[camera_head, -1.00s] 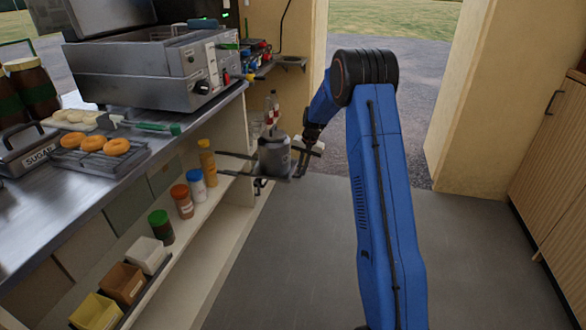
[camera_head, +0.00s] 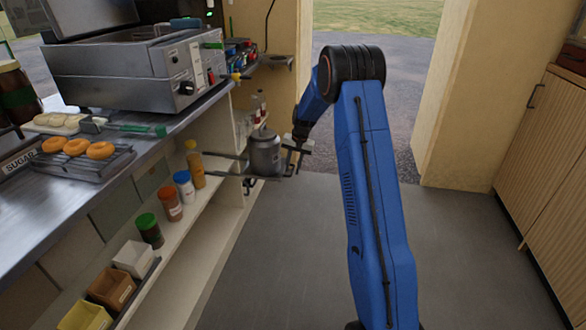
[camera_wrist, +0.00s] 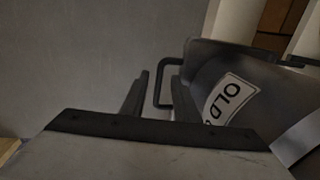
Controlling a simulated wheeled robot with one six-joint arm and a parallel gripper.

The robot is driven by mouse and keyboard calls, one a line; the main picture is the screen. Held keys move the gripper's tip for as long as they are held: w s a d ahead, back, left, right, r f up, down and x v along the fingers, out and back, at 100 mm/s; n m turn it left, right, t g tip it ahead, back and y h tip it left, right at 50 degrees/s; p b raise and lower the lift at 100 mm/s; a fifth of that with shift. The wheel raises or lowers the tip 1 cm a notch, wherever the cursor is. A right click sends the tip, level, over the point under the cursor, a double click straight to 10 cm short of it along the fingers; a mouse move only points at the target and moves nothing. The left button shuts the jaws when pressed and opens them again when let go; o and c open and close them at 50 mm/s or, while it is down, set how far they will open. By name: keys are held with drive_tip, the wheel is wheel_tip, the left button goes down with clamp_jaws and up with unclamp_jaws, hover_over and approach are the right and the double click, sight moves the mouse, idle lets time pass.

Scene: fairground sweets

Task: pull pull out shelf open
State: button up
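The pull-out shelf (camera_head: 268,178) stands out from the lower cupboard under the counter on two dark rails (camera_head: 226,156). A grey lidded canister (camera_head: 265,154) stands on it; its label, partly reading "OLD", shows in the wrist view (camera_wrist: 228,98). My gripper (camera_head: 295,158) is at the outer end of the shelf, right of the canister. In the wrist view a dark bent bar (camera_wrist: 161,88) lies close beside the canister, beyond the broad dark-edged gripper part in the foreground. The fingertips are small and partly hidden, so I cannot tell whether they close on the shelf.
A counter (camera_head: 62,210) with a fryer (camera_head: 150,65) and doughnuts runs along the left. Bottles (camera_head: 195,165) and small boxes (camera_head: 112,288) stand on the lower shelf. Grey floor (camera_head: 280,270) is free in the middle. A wooden cabinet (camera_head: 550,150) stands at the right.

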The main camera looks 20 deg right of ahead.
wheel_tip(320, 180, up, 17)
drive_tip(key=s+d, duration=0.1)
drive_tip(key=d, duration=0.1)
drive_tip(key=shift+s+d, duration=0.25)
drive_tip(key=shift+s, duration=0.15)
idle(0.3)
drive_tip(key=s+a+r+n+t, duration=0.1)
drive_tip(key=s+a+r, duration=0.35)
drive_tip(key=s, duration=0.45)
drive_tip(key=s+a+r+n+h, duration=0.15)
drive_tip(key=s+a+r, duration=0.3)
drive_tip(key=s, duration=0.45)
drive_tip(key=s+a+r+n+t+y, duration=0.1)
drive_tip(key=s+a+r, duration=0.3)
drive_tip(key=s, duration=0.5)
drive_tip(key=s+a+f+n, duration=0.1)
drive_tip(key=s+f+n, duration=0.1)
drive_tip(key=s, duration=1.1)
drive_tip(key=s+a+f+n+t+h, duration=0.1)
drive_tip(key=s+a+f+n, duration=0.1)
drive_tip(key=s, duration=1.2)
drive_tip(key=shift+a+f+t, duration=0.25)
drive_tip(key=shift+f+t, duration=0.05)
drive_tip(key=shift+f, duration=0.5)
